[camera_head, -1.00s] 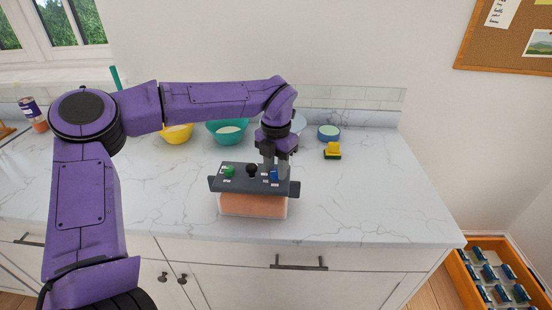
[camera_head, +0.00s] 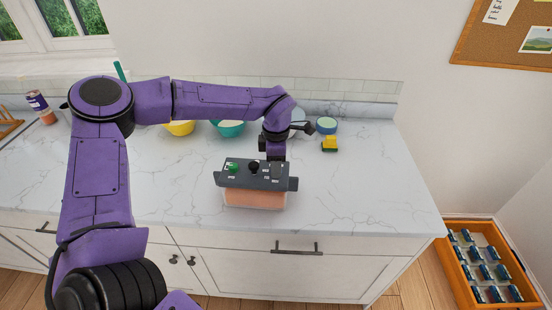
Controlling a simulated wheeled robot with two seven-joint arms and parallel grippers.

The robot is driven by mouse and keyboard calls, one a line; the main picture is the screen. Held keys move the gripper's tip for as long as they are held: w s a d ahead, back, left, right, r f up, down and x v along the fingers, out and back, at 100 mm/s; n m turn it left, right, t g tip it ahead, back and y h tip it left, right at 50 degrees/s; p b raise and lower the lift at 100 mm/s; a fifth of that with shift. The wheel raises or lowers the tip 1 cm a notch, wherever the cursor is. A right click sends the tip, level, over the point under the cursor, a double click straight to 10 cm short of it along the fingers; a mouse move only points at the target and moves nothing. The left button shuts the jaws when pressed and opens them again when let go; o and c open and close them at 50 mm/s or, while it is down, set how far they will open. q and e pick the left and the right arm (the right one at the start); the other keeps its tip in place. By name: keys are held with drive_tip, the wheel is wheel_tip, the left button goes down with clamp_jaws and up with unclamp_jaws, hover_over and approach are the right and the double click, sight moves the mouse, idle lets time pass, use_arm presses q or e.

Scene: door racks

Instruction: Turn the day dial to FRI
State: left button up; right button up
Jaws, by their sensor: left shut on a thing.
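A dark grey lid (camera_head: 256,182) with knobs sits on a clear container (camera_head: 254,199) with orange contents, on the counter. A green knob (camera_head: 234,167) is at the lid's left and a black knob (camera_head: 254,166) near its middle. My left gripper (camera_head: 276,161) points down at the right part of the lid and is shut on the blue knob there, which it hides. The small white labels are too small to read, so I cannot tell which day is set. My right gripper is not in view.
A yellow bowl (camera_head: 180,127), a teal bowl (camera_head: 229,128) and a small round tub (camera_head: 326,125) stand at the back. A yellow and green sponge (camera_head: 329,144) lies to the right. The counter (camera_head: 370,190) is clear on the right. An orange crate (camera_head: 459,263) stands on the floor.

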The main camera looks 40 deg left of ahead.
use_arm(q)
drive_tip(key=m, duration=0.3)
drive_tip(key=shift+f, duration=0.1)
drive_tip(key=m, duration=1.1)
drive_tip(key=shift+s, duration=0.1)
idle(0.3)
drive_tip(key=o, duration=1.1)
drive_tip(key=shift+c, duration=0.2)
wheel_tip(320, 180, up, 11)
drive_tip(key=b, duration=0.2)
drive_tip(key=shift+f, duration=0.2)
drive_tip(key=shift+f, duration=0.1)
